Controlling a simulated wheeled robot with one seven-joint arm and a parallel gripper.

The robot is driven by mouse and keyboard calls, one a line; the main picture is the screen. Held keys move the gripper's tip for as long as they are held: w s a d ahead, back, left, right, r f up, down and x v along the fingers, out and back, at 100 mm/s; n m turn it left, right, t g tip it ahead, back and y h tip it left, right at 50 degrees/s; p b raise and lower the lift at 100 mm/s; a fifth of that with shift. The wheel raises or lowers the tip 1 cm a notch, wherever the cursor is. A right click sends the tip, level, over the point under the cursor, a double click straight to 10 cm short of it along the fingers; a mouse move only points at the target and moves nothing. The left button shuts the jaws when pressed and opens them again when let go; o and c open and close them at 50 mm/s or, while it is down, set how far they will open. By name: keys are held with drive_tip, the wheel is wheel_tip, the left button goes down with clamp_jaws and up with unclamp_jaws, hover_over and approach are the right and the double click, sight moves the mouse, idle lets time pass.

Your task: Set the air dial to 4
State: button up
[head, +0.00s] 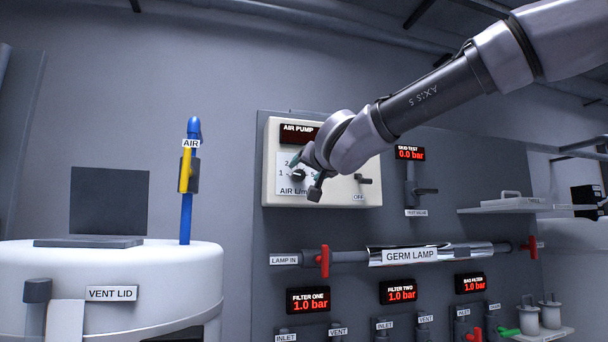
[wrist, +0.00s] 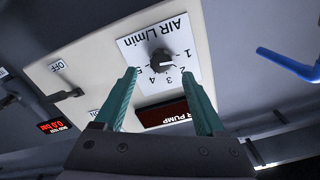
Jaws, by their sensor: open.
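The air dial (head: 298,175) is a small black knob on a white scale plate marked AIR L/min, on the cream air pump box (head: 350,190). The dial shows upside down in the wrist view (wrist: 162,58); a light mark on it points toward the low end of the scale, near 1 or 2. My gripper (head: 305,175) is open in front of the plate. In the wrist view its two green fingers (wrist: 159,72) stand apart to either side of the lower scale, with the knob just beyond their tips. I cannot tell whether they touch anything. Part of the scale is hidden in the head view.
The box's lever (head: 363,180) by the OFF label sits right of the dial. The air pump display (head: 296,132) is dark. The germ lamp pipe (head: 425,254) runs below. A blue air pipe (head: 186,215) with a yellow handle and a laptop (head: 108,205) stand left.

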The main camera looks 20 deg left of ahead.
sight(300, 174)
drive_tip(key=x, duration=0.5)
drive_tip(key=shift+s, duration=0.1)
clamp_jaws()
